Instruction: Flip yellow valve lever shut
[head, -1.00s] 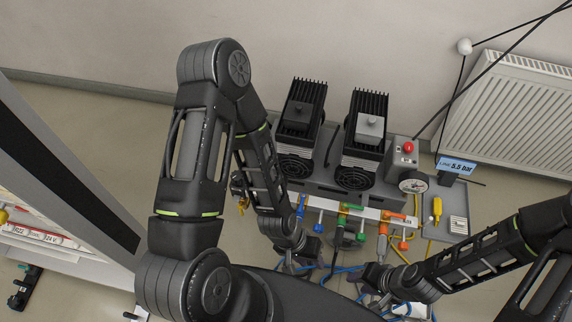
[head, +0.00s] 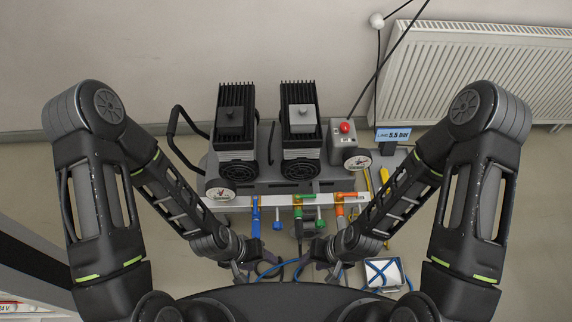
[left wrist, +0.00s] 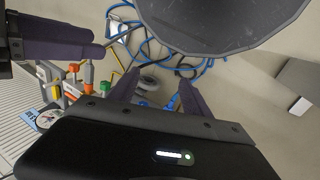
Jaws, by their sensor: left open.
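Valve levers line a white manifold in the head view: a blue lever (head: 255,215), a green lever (head: 303,197) and an orange lever (head: 347,196). My left gripper (head: 247,268) is in front of the manifold, below the blue lever in the picture. In the left wrist view, its fingers (left wrist: 158,92) are spread with nothing between them. My right gripper (head: 325,264) is below the orange lever, apart from it; its jaws are too small to read.
Two black finned pumps (head: 236,125) stand behind the manifold (head: 280,200), with a red button (head: 345,127) and gauges (head: 357,162). A blue display (head: 393,134) reads 5.5 bar. A yellow-handled item (head: 384,175) lies at right. Blue hoses (left wrist: 180,62) loop below the manifold.

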